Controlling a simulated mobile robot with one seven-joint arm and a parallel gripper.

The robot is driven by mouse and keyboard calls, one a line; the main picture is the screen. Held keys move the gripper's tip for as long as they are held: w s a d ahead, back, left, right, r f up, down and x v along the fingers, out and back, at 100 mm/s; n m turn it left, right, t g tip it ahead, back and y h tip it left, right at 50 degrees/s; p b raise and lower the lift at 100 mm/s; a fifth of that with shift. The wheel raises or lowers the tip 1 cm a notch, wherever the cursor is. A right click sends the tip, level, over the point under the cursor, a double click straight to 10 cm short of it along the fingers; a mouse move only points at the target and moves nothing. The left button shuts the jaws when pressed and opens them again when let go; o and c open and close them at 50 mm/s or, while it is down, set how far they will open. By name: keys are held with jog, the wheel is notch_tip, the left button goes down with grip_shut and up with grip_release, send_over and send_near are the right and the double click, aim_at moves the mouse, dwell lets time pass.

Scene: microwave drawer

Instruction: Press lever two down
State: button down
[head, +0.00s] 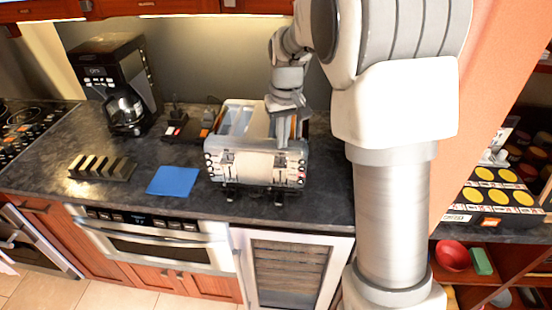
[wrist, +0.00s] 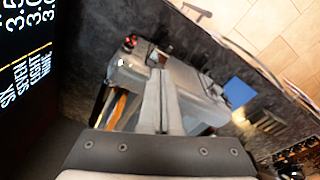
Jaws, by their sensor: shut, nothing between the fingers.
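A silver toaster (head: 258,167) stands on the dark counter, its front toward the camera. Its front has small round knobs at both sides and dark fittings low down. The levers are too small to tell apart, so I cannot say which is lever two. My gripper (head: 282,138) points down over the right part of the toaster's top, close to its front edge. Contact cannot be told. In the wrist view the toaster (wrist: 190,84) lies beyond my gripper (wrist: 160,75), whose fingers are together and empty. Orange-brown bread seems to show in a slot.
A coffee maker (head: 117,88) stands at the back left. The dark counter (head: 140,206) is clear along its front edge. A wine cooler (head: 290,270) is below.

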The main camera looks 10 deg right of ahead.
jog(key=shift+f, duration=0.15)
jog(key=b, duration=0.5)
send_near(281, 176)
jog(key=shift+s+a+f, duration=0.25)
jog(key=shift+s+a, duration=0.2)
jog(key=shift+s, duration=0.3)
notch_tip(281, 176, down, 7)
jog(key=b, duration=0.5)
jog(key=shift+f, duration=0.1)
jog(key=shift+r, duration=0.35)
jog(key=s, duration=0.1)
jog(key=s+r, duration=0.1)
jog(key=s, duration=0.1)
jog(key=shift+d, duration=0.2)
